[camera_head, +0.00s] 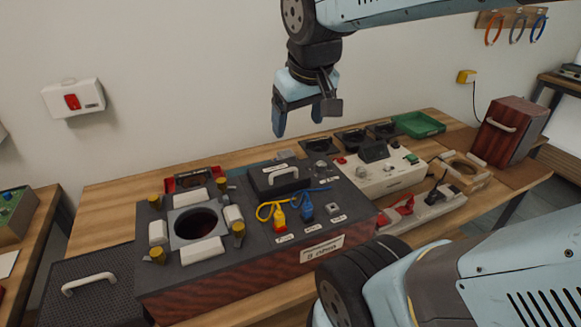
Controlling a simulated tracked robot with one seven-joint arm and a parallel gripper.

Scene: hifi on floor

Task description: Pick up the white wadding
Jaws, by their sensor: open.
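Several white pads surround a square grey frame with a dark round opening (196,226), on the left part of a dark-topped wooden box. They look like the white wadding, though I cannot tell their material: one pad (203,251) is in front, one (158,232) at the left, one (233,214) at the right and one (190,197) behind. My gripper (298,122) hangs fingers down, open and empty, high above the back of the table. It is up and to the right of the pads, well apart from them.
Yellow-topped posts (239,230) stand close around the pads. Yellow and blue plugs (279,217) and a black handled lid (278,178) share the box. A white control unit (380,172), green tray (418,124) and wooden box (510,130) stand right. Bare table (125,195) shows left.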

